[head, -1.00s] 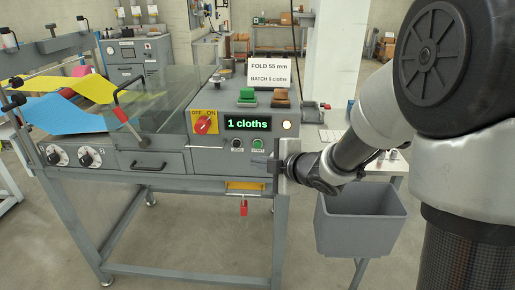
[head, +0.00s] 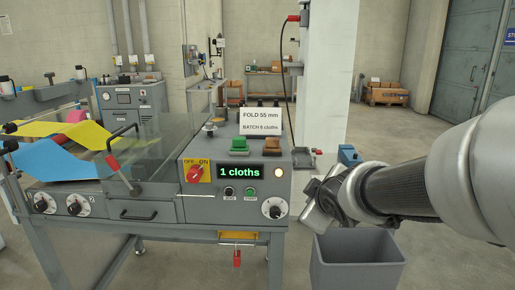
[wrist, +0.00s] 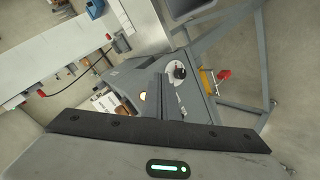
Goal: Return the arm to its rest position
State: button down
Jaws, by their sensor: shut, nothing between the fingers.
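My arm comes in from the right in the head view, and its end, my gripper (head: 318,205), is beside the right side of the grey machine (head: 150,232), apart from its front panel. The fingers are hard to make out there. In the wrist view my gripper (wrist: 166,85) shows as dark fingers close together, with nothing between them. The machine's panel has a green display (head: 240,172) reading "1 cloths", a red OFF/ON switch (head: 196,174) and a round dial (head: 272,208) in full view.
A grey bin (head: 355,275) stands below my gripper, right of the machine. A sign (head: 262,121) reading "FOLD 55 mm, BATCH 6 cloths" stands on the machine. A white pillar (head: 328,85) rises behind. Open floor lies to the right, beyond my arm.

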jog(key=s+d+m+g, duration=0.2)
jog(key=s+m+g, duration=0.55)
jog(key=s, duration=1.45)
notch_tip(320, 180, up, 17)
jog(key=s+m+t+p, duration=0.1)
jog(key=m+t+p, duration=0.1)
jog(key=p, duration=1.5)
jog(key=shift+a+m+p, duration=0.3)
jog(key=shift+a+m, duration=0.15)
jog(key=shift+m, duration=0.2)
jog(key=shift+f, duration=0.15)
dwell(2.6)
